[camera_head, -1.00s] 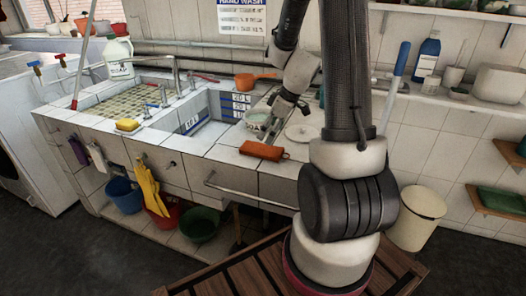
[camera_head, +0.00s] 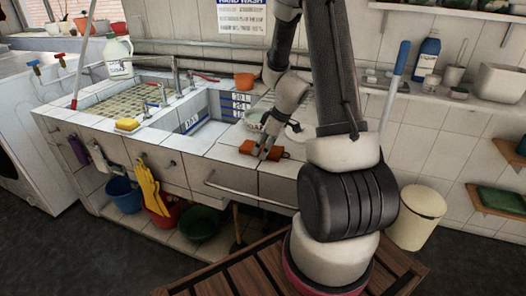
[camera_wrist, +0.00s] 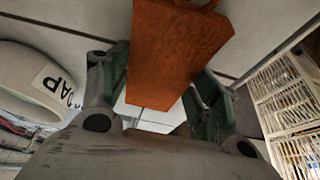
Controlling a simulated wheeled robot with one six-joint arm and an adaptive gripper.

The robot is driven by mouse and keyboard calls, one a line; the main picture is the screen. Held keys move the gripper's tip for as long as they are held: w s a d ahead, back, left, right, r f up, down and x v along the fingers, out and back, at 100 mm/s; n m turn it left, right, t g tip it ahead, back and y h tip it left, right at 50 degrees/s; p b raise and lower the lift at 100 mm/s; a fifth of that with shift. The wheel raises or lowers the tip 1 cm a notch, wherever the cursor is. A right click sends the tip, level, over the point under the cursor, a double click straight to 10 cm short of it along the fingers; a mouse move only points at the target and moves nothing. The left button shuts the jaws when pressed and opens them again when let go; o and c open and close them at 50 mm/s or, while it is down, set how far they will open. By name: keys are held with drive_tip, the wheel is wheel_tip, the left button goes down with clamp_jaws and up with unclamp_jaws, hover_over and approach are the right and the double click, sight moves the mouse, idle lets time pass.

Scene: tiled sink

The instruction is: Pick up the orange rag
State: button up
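The orange rag (camera_head: 291,151) lies on the tiled counter at its front edge, right of the sink basin. My gripper (camera_head: 266,152) is at the rag from above and hides its middle in the head view. In the wrist view the rag (camera_wrist: 165,55) stretches between the two green-padded fingers of my gripper (camera_wrist: 162,92). The fingers stand apart, one on either side of the rag, with a small gap at the right finger. The gripper is open. The fingertips are partly hidden, so contact with the counter cannot be told.
A bowl marked SOAP (camera_wrist: 35,85) stands left of my gripper in the wrist view. The sink basin (camera_head: 205,135) and a yellow sponge (camera_head: 127,124) lie to the left. A metal rail (camera_head: 250,197) runs along the counter front. An orange pot (camera_head: 244,81) stands behind.

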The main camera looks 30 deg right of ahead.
drive_tip(key=shift+c, duration=1.2)
wheel_tip(320, 180, up, 10)
